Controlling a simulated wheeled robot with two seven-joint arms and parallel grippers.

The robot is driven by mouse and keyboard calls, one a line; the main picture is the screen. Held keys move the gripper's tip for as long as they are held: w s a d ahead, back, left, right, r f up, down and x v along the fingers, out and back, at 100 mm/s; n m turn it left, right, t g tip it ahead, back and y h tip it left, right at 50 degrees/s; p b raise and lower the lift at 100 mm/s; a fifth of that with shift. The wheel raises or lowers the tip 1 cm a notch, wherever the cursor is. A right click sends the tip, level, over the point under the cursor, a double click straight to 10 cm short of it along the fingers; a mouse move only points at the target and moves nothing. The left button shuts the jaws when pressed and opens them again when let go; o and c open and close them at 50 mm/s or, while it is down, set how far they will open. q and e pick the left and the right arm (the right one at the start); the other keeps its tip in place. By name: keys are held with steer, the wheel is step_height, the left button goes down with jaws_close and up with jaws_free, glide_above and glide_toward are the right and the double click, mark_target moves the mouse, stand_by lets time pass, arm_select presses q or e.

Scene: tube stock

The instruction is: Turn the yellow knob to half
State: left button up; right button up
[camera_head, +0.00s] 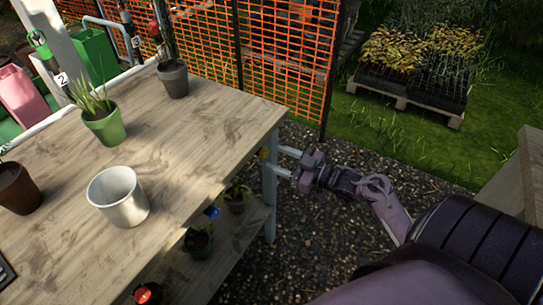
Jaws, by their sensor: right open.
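The yellow knob (263,153) sits on the right-hand edge of the wooden table, just under the top near the far right corner. It looks small, and its turn position cannot be made out. My right gripper (278,160) is at the table's corner to the right of the knob, its two pale fingers spread apart and pointing left towards it. The fingertips are close to the knob, but I see nothing between them. The table leg stands by the fingertips. My left gripper does not show.
A blue knob (212,212) and a red knob (147,293) sit along the same table edge. The table top (190,130) holds a white pot (118,196), a green pot (104,127) and other pots. A lower shelf holds plants. An orange mesh fence (270,50) stands behind.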

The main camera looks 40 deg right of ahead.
mark_target(267, 154)
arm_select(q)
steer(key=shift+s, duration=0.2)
arm_select(e)
steer(key=shift+x, duration=1.55)
